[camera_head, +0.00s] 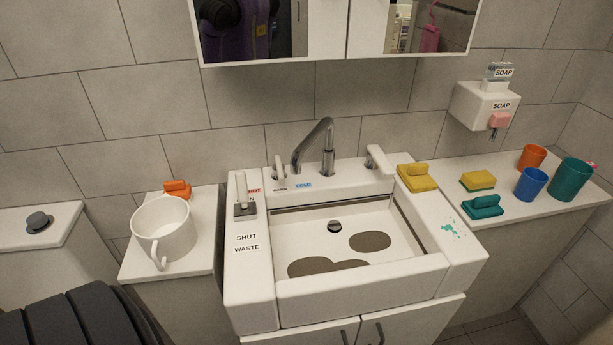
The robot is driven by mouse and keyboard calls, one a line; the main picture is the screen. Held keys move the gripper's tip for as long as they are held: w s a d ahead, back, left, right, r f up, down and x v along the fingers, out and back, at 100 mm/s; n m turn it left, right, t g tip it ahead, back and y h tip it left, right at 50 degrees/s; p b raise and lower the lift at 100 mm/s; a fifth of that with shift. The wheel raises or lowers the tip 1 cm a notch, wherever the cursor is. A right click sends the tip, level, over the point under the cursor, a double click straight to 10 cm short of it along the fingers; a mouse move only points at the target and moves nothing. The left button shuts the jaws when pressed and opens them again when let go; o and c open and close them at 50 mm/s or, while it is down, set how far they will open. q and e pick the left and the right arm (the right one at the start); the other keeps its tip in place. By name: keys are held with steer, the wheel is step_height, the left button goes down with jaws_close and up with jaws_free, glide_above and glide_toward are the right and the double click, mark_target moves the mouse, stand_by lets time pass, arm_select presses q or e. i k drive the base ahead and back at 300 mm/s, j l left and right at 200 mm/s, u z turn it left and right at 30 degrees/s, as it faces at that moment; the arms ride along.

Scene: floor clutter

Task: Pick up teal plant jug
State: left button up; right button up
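A teal cup-shaped vessel (570,180) stands upright at the right end of the counter right of the sink. It is the largest teal thing in view, and I see no spout or handle on it, so I cannot tell if it is the plant jug. A white handled pot (163,229) stands on the left ledge, but it is not teal. Neither of my grippers is in view.
An orange cup (531,157) and a blue cup (530,184) stand close beside the teal vessel. Sponges, yellow (417,177) and teal (483,206), lie nearer the sink (360,282). A soap dispenser (486,106) hangs above the right counter. A faucet (327,150) rises behind the basin.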

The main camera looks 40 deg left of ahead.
mark_target(572, 174)
steer(key=k+j+u, duration=0.1)
steer(key=k+j, duration=0.55)
steer(key=k+j+u, duration=0.15)
steer(key=k+j, duration=0.5)
steer(key=i+l+u, duration=0.15)
steer(key=u, duration=0.25)
steer(key=i+l+u, duration=0.25)
steer(key=u, duration=0.15)
steer(key=i+l+u, duration=0.1)
steer(key=l, duration=0.35)
steer(key=i+l+u, duration=0.1)
steer(key=l, duration=0.35)
steer(key=i+l+u, duration=0.1)
steer(key=i+l, duration=0.15)
steer(key=l, duration=0.2)
steer(key=i+l+u, duration=0.1)
steer(key=l, duration=0.4)
steer(key=i+l+u, duration=0.1)
steer(key=l, duration=0.4)
